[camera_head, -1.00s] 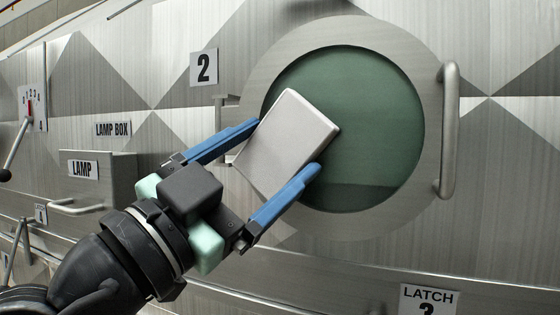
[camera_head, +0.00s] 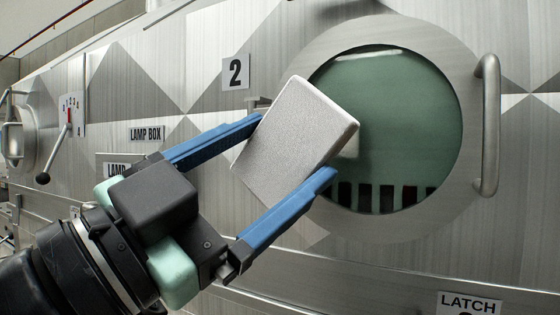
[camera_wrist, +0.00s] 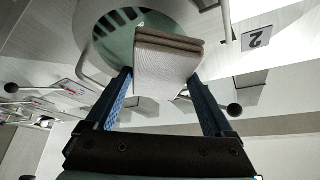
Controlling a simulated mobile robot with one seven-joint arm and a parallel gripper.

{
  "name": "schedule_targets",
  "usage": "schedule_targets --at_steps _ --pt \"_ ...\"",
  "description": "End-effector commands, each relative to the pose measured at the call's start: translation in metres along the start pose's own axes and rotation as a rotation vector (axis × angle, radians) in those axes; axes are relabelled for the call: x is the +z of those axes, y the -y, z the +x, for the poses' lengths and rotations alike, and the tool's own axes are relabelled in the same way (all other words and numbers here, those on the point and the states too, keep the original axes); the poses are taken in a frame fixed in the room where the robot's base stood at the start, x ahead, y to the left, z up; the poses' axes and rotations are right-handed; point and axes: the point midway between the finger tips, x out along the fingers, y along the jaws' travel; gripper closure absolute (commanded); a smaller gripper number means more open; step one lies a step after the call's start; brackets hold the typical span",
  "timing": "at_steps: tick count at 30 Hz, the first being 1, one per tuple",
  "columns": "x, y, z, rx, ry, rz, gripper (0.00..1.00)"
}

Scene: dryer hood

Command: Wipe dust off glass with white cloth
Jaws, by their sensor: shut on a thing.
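The white cloth (camera_head: 296,132) is a thick folded pad held between the two blue fingers of my gripper (camera_head: 297,148). In the wrist view the cloth (camera_wrist: 167,62) shows its folded layers between the fingers of my gripper (camera_wrist: 165,82). The round greenish glass (camera_head: 405,125) sits in a metal ring on the steel panel. In the head view the cloth overlaps the glass's left edge. Whether it touches the glass cannot be told. The glass also shows behind the cloth in the wrist view (camera_wrist: 122,40). No separate dust patch can be made out on it.
A curved metal handle (camera_head: 488,125) stands out right of the glass. A number 2 label (camera_head: 235,72) is at its upper left. The lamp box label (camera_head: 146,134) and a lever (camera_head: 55,152) are at the left. A latch label (camera_head: 469,304) is below.

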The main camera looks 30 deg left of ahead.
Motion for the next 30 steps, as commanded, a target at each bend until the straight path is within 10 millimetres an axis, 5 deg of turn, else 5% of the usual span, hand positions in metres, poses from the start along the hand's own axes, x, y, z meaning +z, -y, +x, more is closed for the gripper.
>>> schedule_targets --at_steps 30 --pt "-0.015 0.000 -0.026 0.000 0.000 0.000 0.58"
